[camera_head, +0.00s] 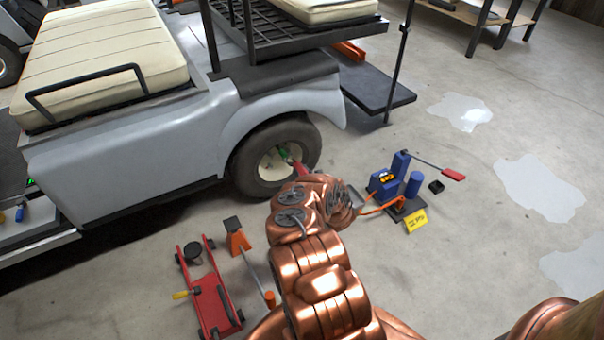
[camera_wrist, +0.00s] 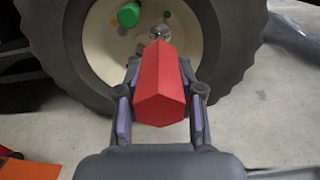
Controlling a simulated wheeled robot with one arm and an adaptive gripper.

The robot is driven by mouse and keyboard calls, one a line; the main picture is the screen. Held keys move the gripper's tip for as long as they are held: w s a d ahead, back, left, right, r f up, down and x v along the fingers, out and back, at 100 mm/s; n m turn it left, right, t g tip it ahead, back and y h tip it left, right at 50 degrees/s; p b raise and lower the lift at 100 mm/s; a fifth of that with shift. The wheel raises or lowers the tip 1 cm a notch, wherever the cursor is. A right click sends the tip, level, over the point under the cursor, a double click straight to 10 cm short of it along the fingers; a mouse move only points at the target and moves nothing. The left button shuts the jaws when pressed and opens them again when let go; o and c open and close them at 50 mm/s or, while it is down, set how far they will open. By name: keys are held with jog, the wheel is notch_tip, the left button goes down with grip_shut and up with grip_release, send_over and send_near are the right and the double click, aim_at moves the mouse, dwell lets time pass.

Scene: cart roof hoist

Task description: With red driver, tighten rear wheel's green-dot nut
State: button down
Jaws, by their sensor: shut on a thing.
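My gripper (camera_wrist: 159,110) is shut on the red driver (camera_wrist: 160,88), a faceted red handle with a silver tip that points at the hub of the rear wheel (camera_wrist: 100,35). The tip sits in front of the cream wheel disc; I cannot tell if it touches a nut. A bright green round piece (camera_wrist: 128,14) on the disc is up and left of the tip. In the head view the rear wheel (camera_head: 244,165) is under the grey fender, with the green piece (camera_head: 284,154) near its centre. The red driver (camera_head: 299,167) shows just beyond my arm, which hides the fingers.
A red floor jack (camera_head: 212,300) and an orange stand (camera_head: 237,238) are on the floor at left. Blue items (camera_head: 384,184), a yellow sign (camera_head: 414,222) and a red-handled tool (camera_head: 453,174) are to the right. Floor farther right is mostly open, with pale wet-looking patches (camera_head: 540,188).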

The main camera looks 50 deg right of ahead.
jog(key=shift+b+x, duration=0.45)
jog(key=shift+x, duration=0.6)
jog(key=m, duration=1.2)
jog(key=shift+w, duration=0.1)
jog(key=m, duration=0.3)
jog(key=shift+r+m, duration=0.1)
jog(key=shift+m, duration=0.2)
jog(key=shift+a+n, duration=0.15)
jog(key=shift+n, duration=0.25)
jog(key=shift+f+n, duration=0.25)
jog(key=shift+n, duration=0.15)
jog(key=shift+r+n+b, duration=0.2)
jog(key=shift+n+b, duration=0.15)
jog(key=shift+n, duration=0.25)
